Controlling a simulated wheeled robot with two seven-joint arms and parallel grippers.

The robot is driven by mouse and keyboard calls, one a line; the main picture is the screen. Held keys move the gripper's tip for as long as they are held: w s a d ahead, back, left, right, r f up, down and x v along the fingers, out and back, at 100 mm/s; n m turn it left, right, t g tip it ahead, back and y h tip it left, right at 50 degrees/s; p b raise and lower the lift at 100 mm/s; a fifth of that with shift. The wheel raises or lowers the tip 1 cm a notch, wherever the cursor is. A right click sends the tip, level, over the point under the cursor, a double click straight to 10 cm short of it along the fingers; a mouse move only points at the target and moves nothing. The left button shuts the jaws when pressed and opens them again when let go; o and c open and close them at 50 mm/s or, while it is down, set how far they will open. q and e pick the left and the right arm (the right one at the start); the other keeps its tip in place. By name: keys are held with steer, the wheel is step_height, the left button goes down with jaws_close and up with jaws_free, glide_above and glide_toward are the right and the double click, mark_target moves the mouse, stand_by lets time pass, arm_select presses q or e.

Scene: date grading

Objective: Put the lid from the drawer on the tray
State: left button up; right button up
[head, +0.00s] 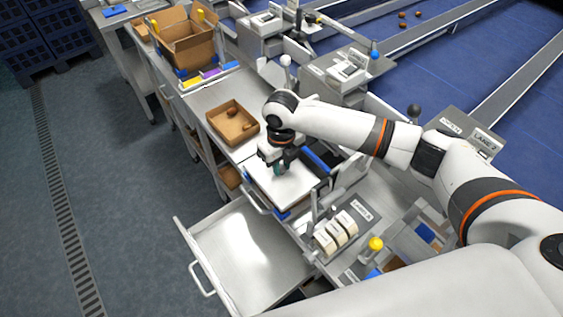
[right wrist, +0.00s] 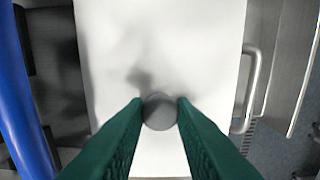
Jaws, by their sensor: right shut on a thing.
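The lid is a flat white plate (head: 297,190) with a round grey knob (right wrist: 159,110). My right gripper (head: 280,168) is above the middle of the lid, its green fingers shut on the knob from both sides. In the right wrist view the white plate (right wrist: 160,45) fills the middle. The lid lies level over the counter; blue parts show at its edges, and I cannot tell whether it rests on a tray beneath. The drawer (head: 245,255) is pulled open at the front and its visible floor is empty. My left gripper is not in view.
A cardboard box (head: 233,122) with a few brown dates stands behind the lid. White blocks (head: 336,232) and a yellow knob (head: 376,243) are to the right. A blue bar (right wrist: 20,90) runs along the left in the wrist view. A metal handle (right wrist: 249,92) is beside the lid.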

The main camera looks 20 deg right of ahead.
steer(key=shift+p, duration=0.3)
stand_by(0.4)
steer(key=shift+f+b, duration=0.35)
steer(key=shift+f, duration=0.4)
stand_by(0.7)
steer(key=o, duration=1.4)
steer(key=shift+o, duration=0.2)
step_height(320, 180, up, 7)
steer(key=p, duration=0.7)
steer(key=shift+r, duration=0.1)
